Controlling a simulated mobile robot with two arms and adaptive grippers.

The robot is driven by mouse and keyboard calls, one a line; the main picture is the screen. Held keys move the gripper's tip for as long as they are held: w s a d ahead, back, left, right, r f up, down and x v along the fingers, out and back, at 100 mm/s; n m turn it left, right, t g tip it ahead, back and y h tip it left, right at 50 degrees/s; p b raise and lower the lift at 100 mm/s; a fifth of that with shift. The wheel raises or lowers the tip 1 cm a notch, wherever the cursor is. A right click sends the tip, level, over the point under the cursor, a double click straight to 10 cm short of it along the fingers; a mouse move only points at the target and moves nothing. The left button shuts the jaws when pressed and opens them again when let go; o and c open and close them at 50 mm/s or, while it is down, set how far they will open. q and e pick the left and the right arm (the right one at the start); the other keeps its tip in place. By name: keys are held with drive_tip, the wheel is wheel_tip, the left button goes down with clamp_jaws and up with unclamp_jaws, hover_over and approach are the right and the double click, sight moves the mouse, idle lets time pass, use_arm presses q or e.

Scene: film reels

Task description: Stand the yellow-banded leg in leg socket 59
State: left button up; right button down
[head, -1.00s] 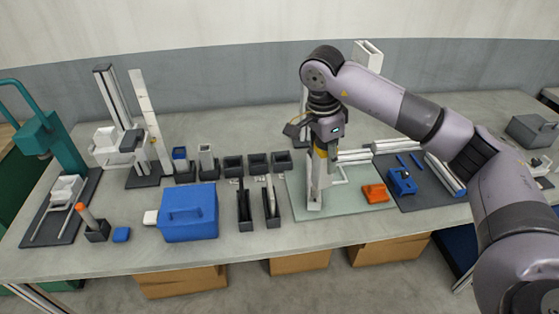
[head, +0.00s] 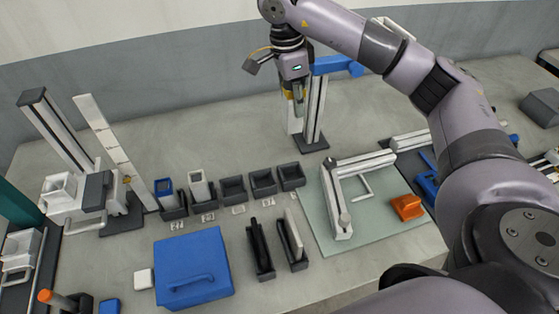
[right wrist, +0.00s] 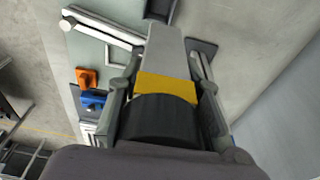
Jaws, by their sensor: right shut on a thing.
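My right gripper (head: 298,92) is shut on the yellow-banded leg and holds it upright at the back of the table, in front of a stand. In the right wrist view the grey leg (right wrist: 164,50) sits between the fingers, its yellow band (right wrist: 167,88) close to the palm. In the head view the leg (head: 293,119) is partly hidden by the gripper. Dark sockets (head: 232,190) stand in a row at mid-table; the two leftmost hold upright pieces. Their labels are too small to read, so I cannot tell which is 59. My left gripper is not in view.
A stand with a blue arm (head: 337,65) is right beside the gripper. A pale green mat (head: 318,222) carries a grey frame (head: 341,216) and an orange block (head: 407,207). A blue box (head: 193,268) stands front left. The table behind the socket row is clear.

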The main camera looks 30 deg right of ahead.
sight(298, 125)
drive_tip(key=shift+s+a+f, duration=0.15)
drive_tip(key=shift+s+f, duration=0.6)
drive_tip(key=shift+f, duration=0.25)
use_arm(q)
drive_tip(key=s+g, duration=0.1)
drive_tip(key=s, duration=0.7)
use_arm(e)
drive_tip(key=f, duration=0.4)
drive_tip(key=shift+s+p, duration=0.25)
drive_tip(key=shift+p, duration=0.15)
drive_tip(key=f, duration=0.1)
drive_tip(key=f+p, duration=0.1)
drive_tip(key=f, duration=0.2)
drive_tip(key=shift+w+f, duration=0.25)
drive_tip(key=shift+f, duration=0.05)
wheel_tip(298, 125, down, 8)
drive_tip(key=shift+w+r+p, duration=0.1)
drive_tip(key=shift+p, duration=1.05)
drive_tip(key=shift+f, duration=0.4)
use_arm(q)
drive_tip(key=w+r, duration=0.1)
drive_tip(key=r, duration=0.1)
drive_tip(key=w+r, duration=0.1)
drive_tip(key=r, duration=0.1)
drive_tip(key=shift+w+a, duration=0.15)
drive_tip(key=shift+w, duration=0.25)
